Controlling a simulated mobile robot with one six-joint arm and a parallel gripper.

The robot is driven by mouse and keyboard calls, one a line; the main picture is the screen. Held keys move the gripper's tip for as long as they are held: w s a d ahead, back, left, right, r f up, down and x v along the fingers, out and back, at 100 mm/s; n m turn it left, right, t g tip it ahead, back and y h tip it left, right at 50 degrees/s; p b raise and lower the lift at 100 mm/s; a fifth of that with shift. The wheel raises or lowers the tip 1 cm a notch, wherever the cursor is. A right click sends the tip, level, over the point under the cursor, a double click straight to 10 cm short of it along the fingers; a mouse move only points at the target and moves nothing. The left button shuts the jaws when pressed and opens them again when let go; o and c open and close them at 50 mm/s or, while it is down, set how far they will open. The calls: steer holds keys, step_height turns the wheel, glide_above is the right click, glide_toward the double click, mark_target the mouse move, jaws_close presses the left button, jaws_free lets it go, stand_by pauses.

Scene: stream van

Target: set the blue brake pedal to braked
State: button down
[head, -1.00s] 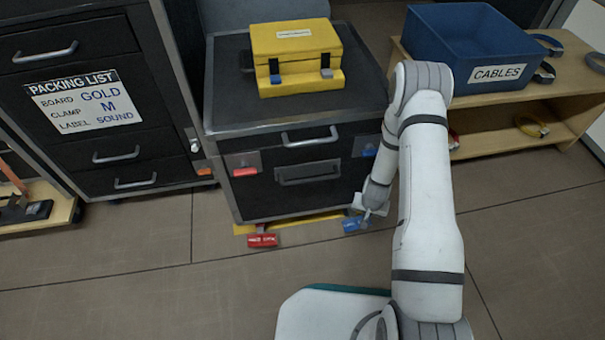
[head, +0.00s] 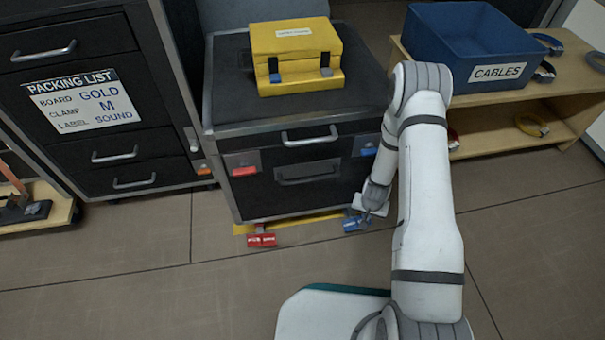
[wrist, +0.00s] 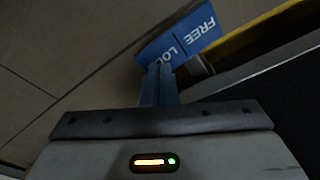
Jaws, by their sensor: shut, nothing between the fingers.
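The blue brake pedal (head: 353,224) sticks out low at the front right foot of the black wheeled case (head: 300,180), just above the floor. In the wrist view the blue pedal (wrist: 190,35) shows white lettering, "FREE" and part of a second word starting "LO". My gripper (head: 366,214) is shut and empty, at the right end of the pedal in the head view. In the wrist view its closed fingers (wrist: 159,83) reach the pedal's lower edge and seem to touch it. I cannot tell the pedal's setting for sure.
A red pedal (head: 261,240) sits at the case's front left foot. A yellow box (head: 296,60) stands on top of the case. A wooden shelf (head: 480,120) with a blue cables bin (head: 470,45) stands to the right. The floor in front is clear.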

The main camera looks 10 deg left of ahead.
steer(key=shift+f+b, duration=0.7)
steer(key=shift+f, duration=0.25)
steer(key=shift+r, duration=0.1)
step_height(320, 180, up, 7)
steer(key=p, duration=0.6)
stand_by(0.4)
stand_by(0.4)
